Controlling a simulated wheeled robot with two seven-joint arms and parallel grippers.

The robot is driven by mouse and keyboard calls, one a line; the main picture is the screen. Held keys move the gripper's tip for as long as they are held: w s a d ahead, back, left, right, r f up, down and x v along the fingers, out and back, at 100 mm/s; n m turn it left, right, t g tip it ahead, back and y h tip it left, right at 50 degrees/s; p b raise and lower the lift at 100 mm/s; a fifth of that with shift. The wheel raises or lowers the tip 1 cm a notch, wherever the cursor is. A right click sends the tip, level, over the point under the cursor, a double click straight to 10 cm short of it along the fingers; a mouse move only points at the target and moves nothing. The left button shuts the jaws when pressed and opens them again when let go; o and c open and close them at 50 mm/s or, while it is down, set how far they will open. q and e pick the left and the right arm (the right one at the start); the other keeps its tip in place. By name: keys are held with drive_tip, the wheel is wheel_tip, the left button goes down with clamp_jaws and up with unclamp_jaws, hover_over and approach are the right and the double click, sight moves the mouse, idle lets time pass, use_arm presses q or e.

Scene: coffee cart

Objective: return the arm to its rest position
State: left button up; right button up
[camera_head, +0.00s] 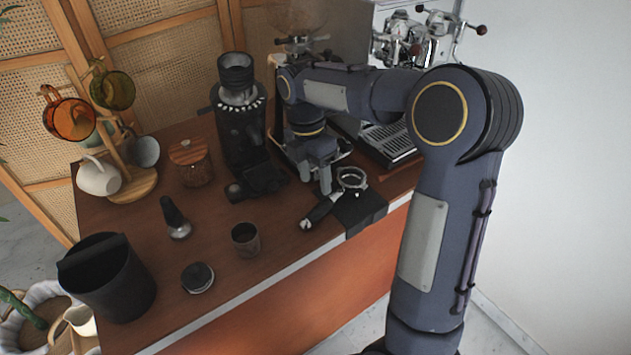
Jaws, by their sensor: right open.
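My right arm (425,240) rises from the lower right, bends at the elbow and reaches left over the counter (290,235). My right gripper (326,182) points down, with its fingers open, just behind a portafilter (351,179). The portafilter lies at a black mat (361,210) by the counter's front edge, its handle (320,212) toward the lower left. I see nothing between the fingers. Whether a finger touches the portafilter, I cannot tell. My left gripper is not in view.
A black grinder (238,125) stands left of the gripper, and an espresso machine (410,35) behind my arm. A tamper (175,218), small cup (245,239), round puck-like tool (197,277), wooden-lidded jar (190,162), mug tree (130,160) and black bin (107,278) stand to the left.

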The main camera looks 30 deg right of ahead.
drive_tip(key=s+a+m+t+y, duration=0.2)
drive_tip(key=s+a+m+t, duration=0.1)
drive_tip(key=s+m, duration=0.7)
drive_tip(key=s+a+m+t+y, duration=0.2)
drive_tip(key=s+a+m+t, duration=0.2)
drive_tip(key=s+m, duration=0.7)
drive_tip(key=shift+s+a+r+m+t, duration=0.15)
drive_tip(key=shift+s+r+m+t, duration=0.05)
drive_tip(key=shift+r+m+t, duration=0.25)
